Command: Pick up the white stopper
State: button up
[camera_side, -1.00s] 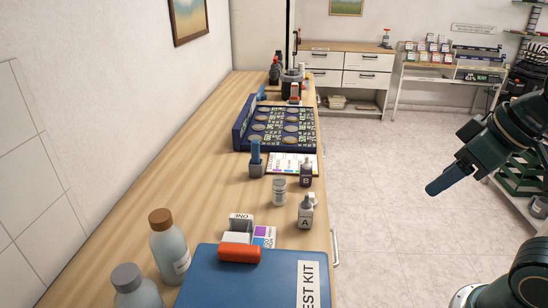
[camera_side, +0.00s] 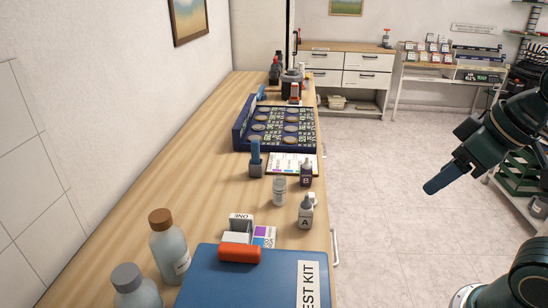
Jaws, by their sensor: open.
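A small white piece (camera_side: 312,197), likely the white stopper, sits near the right edge of the wooden counter, just behind the dropper bottle marked A (camera_side: 305,215), which partly hides it. A clear glass vial (camera_side: 279,190) stands to its left. My gripper (camera_side: 432,187) is open and empty, off to the right of the counter and over the floor, well apart from the white piece. From this side its fingers look like one dark blue block.
A dark bottle marked B (camera_side: 306,174), a colour chart (camera_side: 291,161) and a blue tool in a grey holder (camera_side: 256,168) stand close behind.

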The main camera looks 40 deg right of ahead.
jog(key=w+n, duration=0.3)
jog(key=w, duration=0.5)
jog(key=n+g+y, duration=0.2)
jog(key=n+y, duration=0.1)
jog(key=n, duration=0.3)
send_over(311, 195)
jog(key=s+d, duration=0.4)
notch_tip(311, 195, down, 12)
jog(key=shift+w+f, duration=0.15)
jog(key=shift+w, duration=0.05)
jog(key=shift+a+f, duration=0.1)
jog(key=shift+x, duration=4.2)
jog(key=shift+s+a, duration=0.1)
jog(key=shift+s, duration=0.05)
jog(key=shift+x, duration=2.6)
jog(key=shift+s, duration=0.1)
jog(key=shift+c, duration=0.2)
